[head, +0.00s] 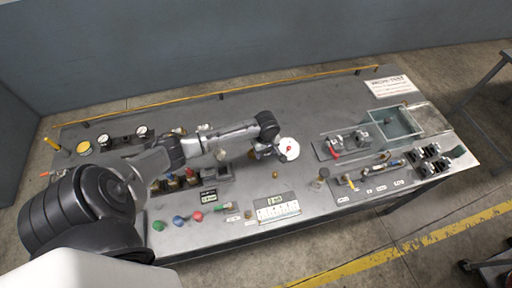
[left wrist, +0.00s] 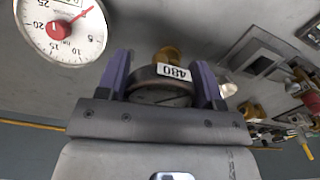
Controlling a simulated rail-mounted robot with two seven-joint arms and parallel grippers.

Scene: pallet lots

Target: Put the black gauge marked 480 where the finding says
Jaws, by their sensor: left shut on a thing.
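My left gripper (head: 262,150) is over the middle of the bench in the head view. In the left wrist view (left wrist: 165,88) its purple fingers are shut on the black gauge marked 480 (left wrist: 150,98). The gauge has a white label and a brass fitting pointing away from the gripper. In the head view the arm mostly hides it. A large white dial with a red hub (head: 289,149) is just beside the gripper; it also shows in the left wrist view (left wrist: 62,28). A notice (head: 392,86) lies at the back right; its small text is unreadable. My right gripper is not in view.
Several gauges (head: 141,132) stand at the back left. Coloured knobs (head: 179,220) and a white panel (head: 278,207) line the front edge. A clear-walled bin (head: 396,125) and a tray with clamps (head: 336,150) are on the right. The back middle of the bench is clear.

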